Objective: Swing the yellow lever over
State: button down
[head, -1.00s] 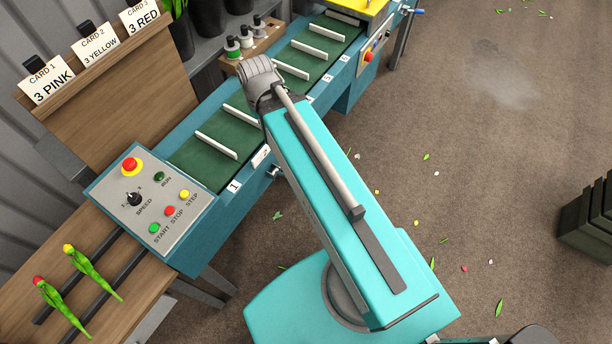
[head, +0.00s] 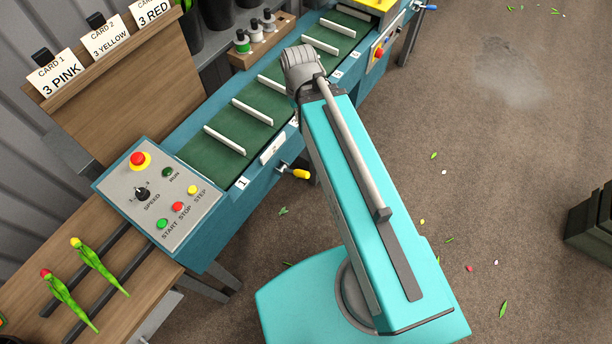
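The yellow lever (head: 300,174) sticks out from the front side of the teal conveyor, on a metal pivot just right of the number 1 tag. Its yellow grip points to the right and slightly down, clear of my arm in the head view. My teal arm rises from the bottom to a grey joint over the conveyor. My gripper does not show; the part of the arm past the grey joint is hidden or out of view.
A grey control panel (head: 160,195) with buttons and a speed knob sits at the conveyor's near end. The green belt (head: 215,165) has white dividers. Two tulips (head: 98,265) lie on the wooden table at left. A blue-handled lever (head: 426,8) shows at the far end. Open floor lies right.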

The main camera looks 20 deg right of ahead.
aim_at(298, 173)
jog(key=u, duration=0.1)
jog(key=k, duration=1.05)
